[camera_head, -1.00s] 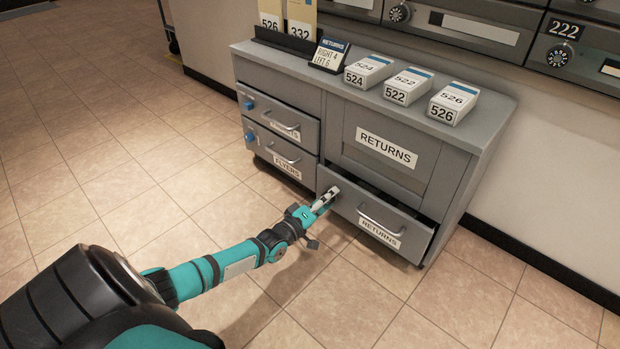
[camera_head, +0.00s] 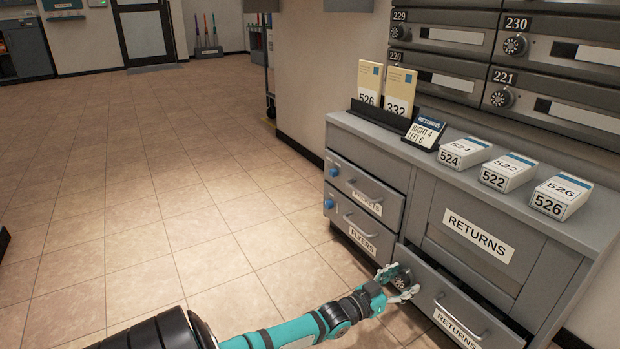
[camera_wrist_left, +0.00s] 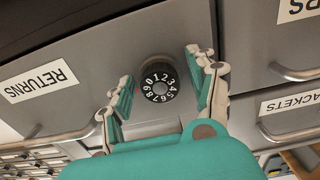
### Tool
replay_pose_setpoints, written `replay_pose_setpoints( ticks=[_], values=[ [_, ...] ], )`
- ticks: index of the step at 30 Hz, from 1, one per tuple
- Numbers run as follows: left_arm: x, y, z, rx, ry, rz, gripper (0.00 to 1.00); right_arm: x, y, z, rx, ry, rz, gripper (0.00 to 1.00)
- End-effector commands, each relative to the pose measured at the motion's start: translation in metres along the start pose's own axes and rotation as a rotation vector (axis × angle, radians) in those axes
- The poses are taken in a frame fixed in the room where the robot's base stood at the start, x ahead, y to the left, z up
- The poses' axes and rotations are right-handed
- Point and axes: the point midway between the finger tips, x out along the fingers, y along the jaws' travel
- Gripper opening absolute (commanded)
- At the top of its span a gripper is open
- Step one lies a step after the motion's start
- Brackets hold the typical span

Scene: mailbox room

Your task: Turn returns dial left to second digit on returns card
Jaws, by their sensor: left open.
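The returns dial (camera_head: 403,275), a round black dial with white digits, sits on the left part of the lower RETURNS drawer front (camera_head: 436,293). In the left wrist view the dial (camera_wrist_left: 159,83) lies between the fingers of my left gripper (camera_wrist_left: 160,68). The gripper is open, with a finger on each side and visible gaps to the dial. In the head view my left gripper (camera_head: 402,287) is at the dial and partly covers it. The returns card (camera_head: 425,131) on the cabinet top reads RIGHT 4, LEFT 6. My right gripper is not in view.
The lower RETURNS drawer stands partly out of the cabinet. Its bar handle (camera_head: 462,318) is right of the dial. PACKETS and FLYERS drawers (camera_head: 362,225) are to the left. White boxes 524, 522 and 526 (camera_head: 508,172) stand on top. Open tiled floor lies left.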

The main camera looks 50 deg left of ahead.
Motion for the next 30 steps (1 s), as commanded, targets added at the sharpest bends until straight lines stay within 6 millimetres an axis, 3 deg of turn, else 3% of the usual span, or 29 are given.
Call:
replay_pose_setpoints(
  ticks=[1,3,11,30],
  values=[
    [0.0,0.0,0.006,0.056,0.002,0.0,0.59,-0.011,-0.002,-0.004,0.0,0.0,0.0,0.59],
    [-0.011,0.0,-0.004,0.063,-0.004,0.0,0.59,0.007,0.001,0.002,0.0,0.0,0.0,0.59],
    [-0.053,0.001,-0.005,0.058,-0.004,0.0,0.59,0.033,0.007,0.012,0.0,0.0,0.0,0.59],
    [-0.177,0.0,-0.007,0.057,-0.008,-0.002,0.59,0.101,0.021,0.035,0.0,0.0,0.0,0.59]
  ],
)
